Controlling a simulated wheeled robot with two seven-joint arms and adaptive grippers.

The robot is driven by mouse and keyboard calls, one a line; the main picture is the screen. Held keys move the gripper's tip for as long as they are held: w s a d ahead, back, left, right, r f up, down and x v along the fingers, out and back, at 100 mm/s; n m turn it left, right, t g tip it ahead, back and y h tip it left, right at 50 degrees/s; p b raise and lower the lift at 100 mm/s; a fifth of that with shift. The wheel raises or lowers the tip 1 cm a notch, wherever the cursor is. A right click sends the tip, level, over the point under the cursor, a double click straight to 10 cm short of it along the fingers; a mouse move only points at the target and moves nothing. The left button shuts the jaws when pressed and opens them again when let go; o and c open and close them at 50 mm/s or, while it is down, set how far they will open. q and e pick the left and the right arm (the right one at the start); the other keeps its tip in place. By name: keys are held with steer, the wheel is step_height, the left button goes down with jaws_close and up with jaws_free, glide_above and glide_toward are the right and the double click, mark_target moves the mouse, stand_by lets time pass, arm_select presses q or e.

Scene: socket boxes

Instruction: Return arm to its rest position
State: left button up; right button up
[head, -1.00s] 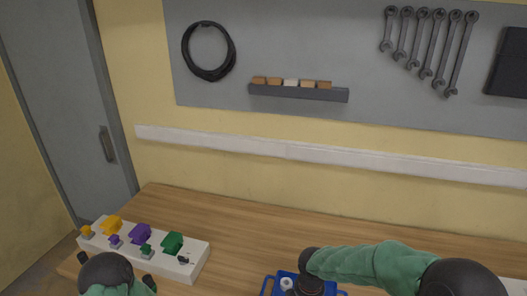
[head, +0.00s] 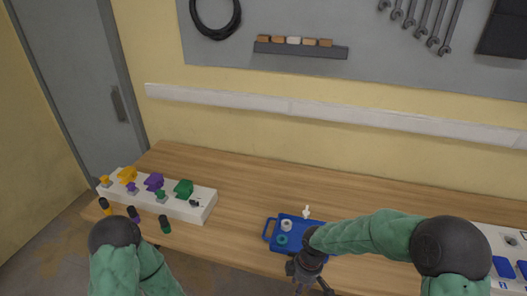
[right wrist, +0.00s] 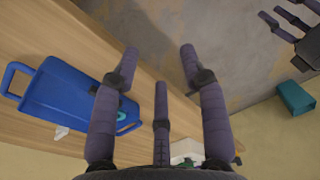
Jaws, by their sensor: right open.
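My right gripper (head: 312,284) hangs in front of the blue tray (head: 271,228), near the table's front edge, in the head view. In the right wrist view its three fingers (right wrist: 160,58) are spread and hold nothing. The blue tray also shows there (right wrist: 60,98), left of the fingers. My left arm comes in at the lower left of the head view; its gripper is hidden there. A dark gripper at the upper right of the right wrist view, apparently my left one (right wrist: 284,20), has its fingers apart and nothing visible between them.
A white socket box (head: 207,209) with yellow, purple and green parts stands at the left. Several dark plugs (head: 165,225) with coloured bands are by the table's front edge. The wooden table's (head: 240,185) back middle is clear.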

steer(key=s+a+f+m+y+b, duration=0.1)
steer(key=s+f+m+b, duration=0.2)
steer(key=s+f+m, duration=0.4)
steer(key=s+f+m+y+b, duration=0.2)
steer(key=s+f+m, duration=0.6)
steer(key=f, duration=0.8)
steer(key=shift+s+a+f+m+t+b, duration=0.3)
steer(key=shift+a+f+t+b, duration=0.05)
steer(key=shift+a+t+b, duration=0.1)
steer(key=shift+w, duration=0.1)
